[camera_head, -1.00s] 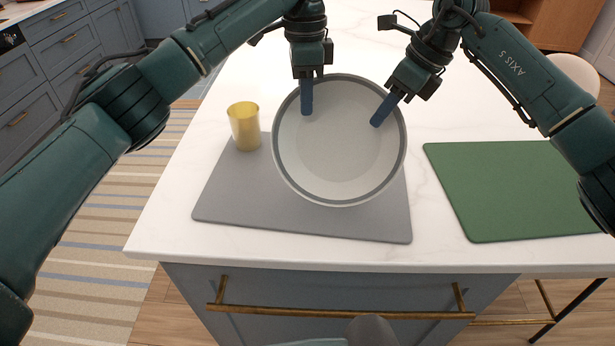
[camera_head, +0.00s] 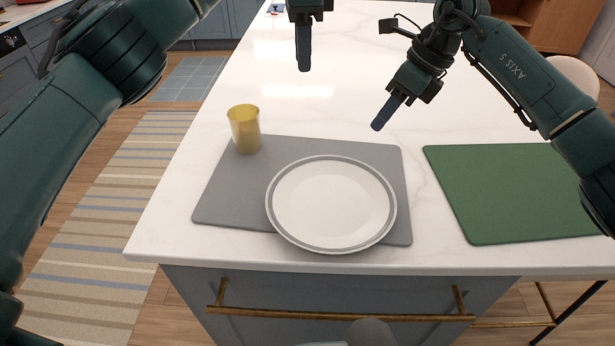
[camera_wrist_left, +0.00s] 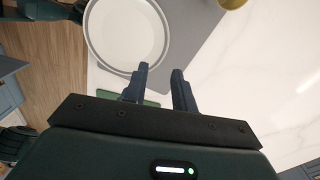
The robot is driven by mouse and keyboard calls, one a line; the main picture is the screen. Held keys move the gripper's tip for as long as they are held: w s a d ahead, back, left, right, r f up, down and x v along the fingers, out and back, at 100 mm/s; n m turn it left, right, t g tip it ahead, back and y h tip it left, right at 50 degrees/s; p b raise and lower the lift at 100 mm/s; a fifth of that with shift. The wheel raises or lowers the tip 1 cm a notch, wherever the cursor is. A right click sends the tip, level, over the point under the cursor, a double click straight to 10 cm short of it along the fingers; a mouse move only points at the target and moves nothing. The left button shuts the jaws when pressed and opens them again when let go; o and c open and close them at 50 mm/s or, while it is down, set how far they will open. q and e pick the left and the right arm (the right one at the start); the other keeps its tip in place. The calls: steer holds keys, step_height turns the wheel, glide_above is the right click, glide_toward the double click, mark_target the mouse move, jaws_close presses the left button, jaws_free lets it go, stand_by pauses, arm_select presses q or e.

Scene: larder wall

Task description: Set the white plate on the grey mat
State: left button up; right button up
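The white plate (camera_head: 331,204) with a grey band near its rim lies face up over the front right part of the grey mat (camera_head: 232,195). Its near rim reaches past the mat's front edge. The left wrist view also shows the plate (camera_wrist_left: 125,32) beyond my fingers, apart from them. My left gripper (camera_head: 304,66) is above the counter behind the mat, empty; its fingers stand apart in the left wrist view (camera_wrist_left: 160,70). My right gripper (camera_head: 382,122) is behind and right of the plate, not touching it. Only one of its fingers shows.
A gold cup (camera_head: 244,128) stands on the mat's back left corner. A green mat (camera_head: 520,190) lies to the right on the white counter. The counter's front edge is close in front of the plate. The counter behind is clear.

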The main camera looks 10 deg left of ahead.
arm_select(q)
step_height(320, 180, up, 3)
steer(key=shift+r, duration=0.15)
arm_select(e)
steer(key=v, duration=1.2)
